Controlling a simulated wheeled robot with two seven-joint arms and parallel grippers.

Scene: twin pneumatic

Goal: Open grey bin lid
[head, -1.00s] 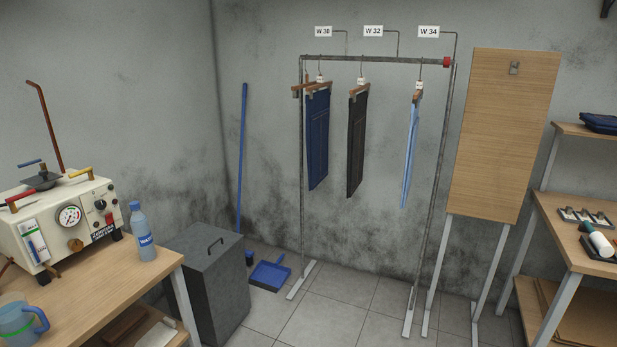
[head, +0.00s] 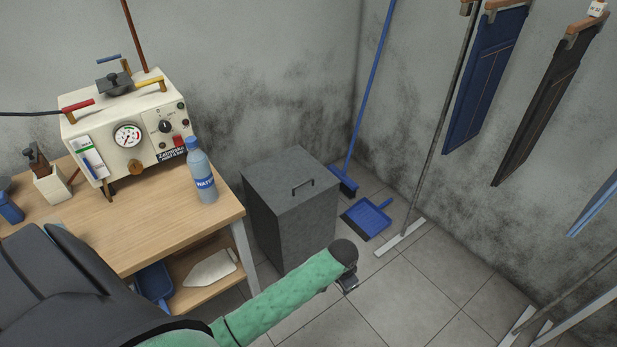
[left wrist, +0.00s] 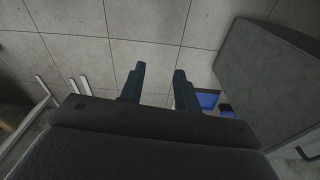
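The grey bin (head: 290,225) stands on the floor right of the wooden table in the head view. Its lid (head: 285,172) lies flat and closed on top, with a dark bar handle (head: 303,187) on it. The bin's side also shows at the right of the left wrist view (left wrist: 270,75), with the handle (left wrist: 304,153) near the lower right corner. My left gripper (head: 347,283), on the green arm, is to the right of the bin, apart from it. In the left wrist view its two fingers (left wrist: 157,80) are spread with only floor between them. My right gripper is not in view.
The table (head: 170,235) carries a cream machine (head: 125,130) and a water bottle (head: 201,172) close to the bin. A trouser rack (head: 440,130) stands right. Floor in front is clear.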

